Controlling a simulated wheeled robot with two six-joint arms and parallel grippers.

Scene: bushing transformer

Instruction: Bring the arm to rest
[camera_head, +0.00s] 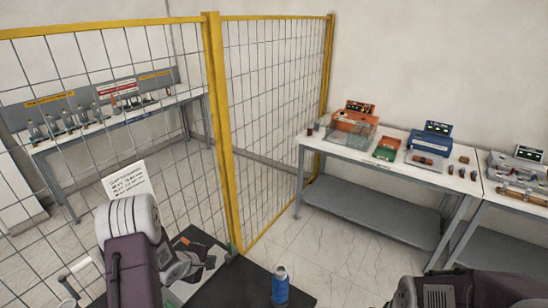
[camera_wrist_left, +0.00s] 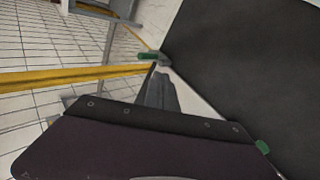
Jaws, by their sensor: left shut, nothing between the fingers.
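My left arm (camera_head: 130,255) comes in from the lower left, in front of the yellow-framed mesh fence. Its gripper (camera_head: 204,262) is beside the dark surface at the bottom and holds nothing. In the left wrist view the gripper (camera_wrist_left: 156,82) is shut, its fingers together, with a dark flat surface (camera_wrist_left: 240,65) to the right. My right arm (camera_head: 450,290) shows only in part at the bottom right edge, and its gripper is out of view.
A blue bottle-like object (camera_head: 280,284) stands on the dark surface (camera_head: 237,285) near my left gripper. The yellow-framed fence (camera_head: 218,130) rises close by. A table (camera_head: 350,154) with orange and blue devices stands at the right. Clear floor lies between.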

